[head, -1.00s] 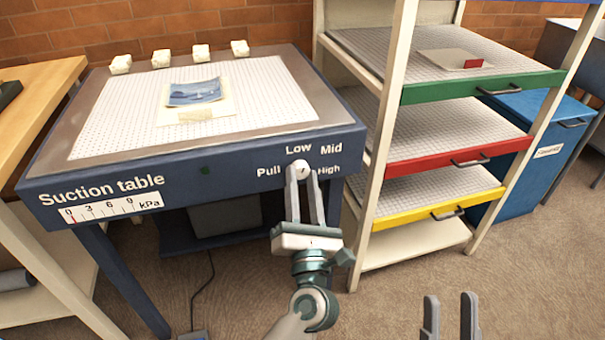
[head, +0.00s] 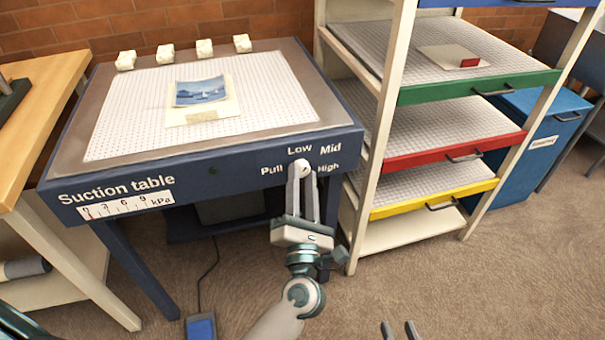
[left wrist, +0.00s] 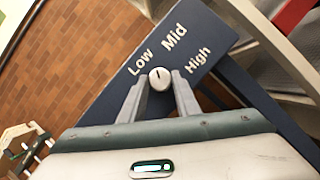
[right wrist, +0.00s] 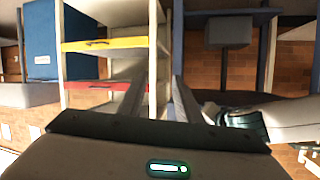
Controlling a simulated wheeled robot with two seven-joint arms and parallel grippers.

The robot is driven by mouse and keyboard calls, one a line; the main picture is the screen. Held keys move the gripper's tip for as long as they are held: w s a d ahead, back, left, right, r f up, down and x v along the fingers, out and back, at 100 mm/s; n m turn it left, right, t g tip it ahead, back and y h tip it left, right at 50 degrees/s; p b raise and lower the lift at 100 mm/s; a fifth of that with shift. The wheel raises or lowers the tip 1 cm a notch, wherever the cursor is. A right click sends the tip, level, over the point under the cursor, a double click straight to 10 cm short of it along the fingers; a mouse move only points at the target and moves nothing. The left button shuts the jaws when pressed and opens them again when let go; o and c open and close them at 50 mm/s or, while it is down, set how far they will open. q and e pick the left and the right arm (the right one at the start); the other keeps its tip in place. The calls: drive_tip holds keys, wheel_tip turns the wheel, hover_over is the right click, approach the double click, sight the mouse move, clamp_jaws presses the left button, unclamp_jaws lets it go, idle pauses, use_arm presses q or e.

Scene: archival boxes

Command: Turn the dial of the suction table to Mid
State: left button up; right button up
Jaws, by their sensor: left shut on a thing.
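The suction table (head: 105,175) stands at the left, with a kPa gauge (head: 125,204) on its front whose red mark is near 0. Its white dial (head: 301,167) is at the front right corner, among the labels Pull, Low, Mid and High. My left gripper (head: 302,172) is shut on the dial. In the left wrist view, the dial (left wrist: 160,77) sits between the fingertips, and its dark mark points roughly up the picture, between Low and Mid; the exact setting is hard to tell. My right gripper (head: 399,331) is open and empty at the bottom edge, away from the table.
A photo on a mount (head: 203,100) lies on the perforated top, with several pale blocks (head: 204,48) along the back edge. A rack with green, red and yellow trays (head: 435,200) stands close on the right. A blue pedal (head: 201,327) with a cable lies on the floor.

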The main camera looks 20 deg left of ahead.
use_arm(q)
drive_tip(key=m+p, duration=0.1)
drive_tip(key=p, duration=0.2)
drive_tip(key=shift+r+m+h, duration=0.15)
drive_tip(key=shift+m+h, duration=0.15)
drive_tip(key=shift+h, duration=0.1)
drive_tip(key=shift+m+p, duration=0.3)
drive_tip(key=shift+p, duration=0.4)
drive_tip(key=m+h+p, duration=0.1)
drive_tip(key=m+p, duration=0.1)
drive_tip(key=p, duration=0.2)
drive_tip(key=shift+s+g+p, duration=0.1)
drive_tip(key=shift+g+p, duration=0.2)
drive_tip(key=shift+p, duration=0.1)
use_arm(e)
drive_tip(key=s+d+f+g+h, duration=0.5)
drive_tip(key=s+d+f+g, duration=0.2)
drive_tip(key=s+d+g, duration=0.4)
use_arm(q)
drive_tip(key=m+p, duration=0.2)
drive_tip(key=p, duration=0.3)
drive_tip(key=shift+g+h, duration=0.3)
drive_tip(key=shift+h, duration=0.1)
drive_tip(key=shift+m, duration=0.3)
use_arm(e)
wheel_tip(320, 180, down, 16)
drive_tip(key=d, duration=0.1)
drive_tip(key=shift+w+m+t, duration=0.2)
drive_tip(key=shift+m+t, duration=0.1)
drive_tip(key=shift+m, duration=0.1)
